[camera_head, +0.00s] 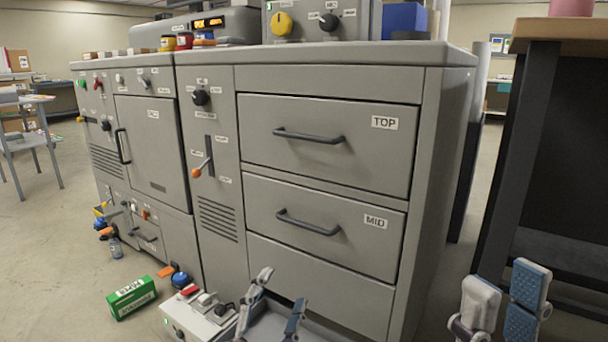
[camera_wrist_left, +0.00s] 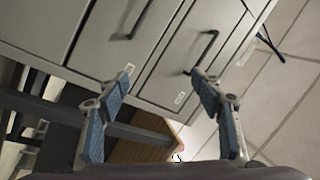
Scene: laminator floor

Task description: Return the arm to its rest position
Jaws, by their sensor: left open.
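My left gripper (camera_head: 282,288) is low in front of the grey drawer cabinet (camera_head: 440,180), its two fingers apart and nothing between them. In the left wrist view, the left gripper (camera_wrist_left: 163,77) also shows open and empty, with the drawer fronts beyond its tips. My right gripper (camera_head: 508,280) is at the lower right, its blue-padded fingers apart with nothing seen between them. Most of both arms is out of view.
The TOP drawer (camera_head: 350,150) and MID drawer (camera_head: 280,190) look shut. A grey tray-like part, perhaps a low drawer, lies below the left gripper. A switch box (camera_head: 195,315) and green box (camera_head: 131,297) are on the floor. A dark-framed table (camera_head: 515,150) stands right.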

